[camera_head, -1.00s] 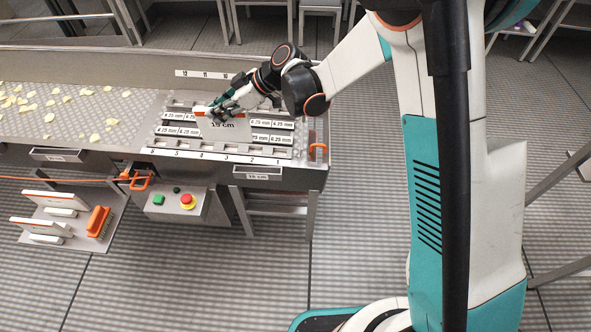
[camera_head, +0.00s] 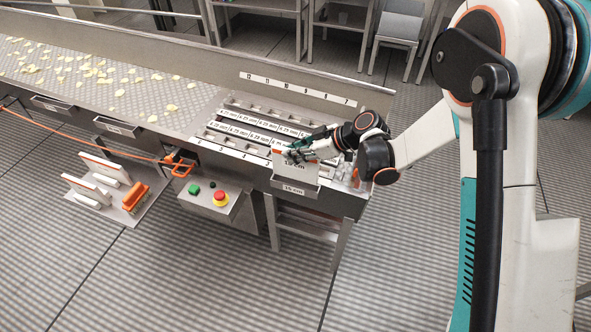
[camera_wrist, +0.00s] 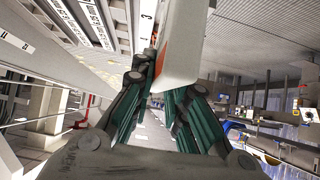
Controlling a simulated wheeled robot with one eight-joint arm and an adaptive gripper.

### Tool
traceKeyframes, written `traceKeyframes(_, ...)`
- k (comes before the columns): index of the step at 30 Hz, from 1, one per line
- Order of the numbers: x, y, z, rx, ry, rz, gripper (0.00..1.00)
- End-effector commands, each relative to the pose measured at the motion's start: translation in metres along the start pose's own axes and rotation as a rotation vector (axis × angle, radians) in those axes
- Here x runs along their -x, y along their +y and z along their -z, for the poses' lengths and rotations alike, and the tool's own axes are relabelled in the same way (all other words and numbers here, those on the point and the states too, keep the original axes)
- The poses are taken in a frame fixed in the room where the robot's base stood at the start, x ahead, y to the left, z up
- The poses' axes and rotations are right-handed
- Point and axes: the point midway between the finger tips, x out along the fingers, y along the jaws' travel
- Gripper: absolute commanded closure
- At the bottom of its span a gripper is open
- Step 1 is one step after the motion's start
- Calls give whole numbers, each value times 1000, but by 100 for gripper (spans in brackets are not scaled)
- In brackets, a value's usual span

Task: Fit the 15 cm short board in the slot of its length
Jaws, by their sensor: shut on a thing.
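The short board (camera_head: 299,170) is white with an orange top edge and a "15 cm" mark. My gripper (camera_head: 288,154) is shut on its upper edge and holds it about upright. The board stands at the front edge of the conveyor, right over the slot (camera_head: 293,190) labelled "15 cm". I cannot tell whether its lower edge is inside the slot or just above it. In the wrist view the board (camera_wrist: 183,45) is large and close, between the green fingers of my gripper (camera_wrist: 165,85); the slot is not clear there.
Two other labelled front slots (camera_head: 117,127) sit farther left. A control box with a red stop button (camera_head: 221,198) juts out below. A low rack holds white boards (camera_head: 104,165) and an orange brush (camera_head: 136,195). Grey floor in front is free.

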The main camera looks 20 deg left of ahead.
Motion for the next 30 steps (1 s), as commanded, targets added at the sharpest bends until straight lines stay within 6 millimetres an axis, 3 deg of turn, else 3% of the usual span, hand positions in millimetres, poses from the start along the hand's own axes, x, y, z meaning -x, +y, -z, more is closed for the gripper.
traceKeyframes(8,-12,0,-16,0,1,0,100)
traceKeyframes(15,-33,0,-43,0,1,0,100)
traceKeyframes(27,-35,0,-46,0,1,0,100)
traceKeyframes(28,-35,0,-46,0,0,0,81)
traceKeyframes(30,-35,0,-46,0,0,0,65)
